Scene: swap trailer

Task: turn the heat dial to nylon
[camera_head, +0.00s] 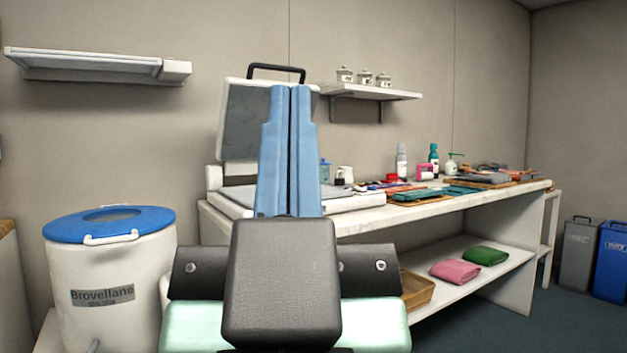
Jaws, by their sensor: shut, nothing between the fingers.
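My gripper (291,92) stands upright in the middle of the view, its two blue fingers pressed together with nothing between them. Behind it, on the left end of the white bench, is a white press-like machine (232,118). Its lid is raised, with a grey inner face and a black handle (276,67) on top. The machine's flat base (345,202) shows to the right of my fingers. My fingers cover the middle of the machine. I cannot make out a heat dial or any nylon mark; they may be hidden. I cannot tell how far my fingertips are from the machine.
The bench (400,216) runs right, crowded with bottles, tools and trays. Its lower shelf holds a pink cloth (455,271), a green cloth (485,256) and a wooden tray (416,290). A white barrel (112,268) with a blue lid stands left. Two bins (587,255) stand far right.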

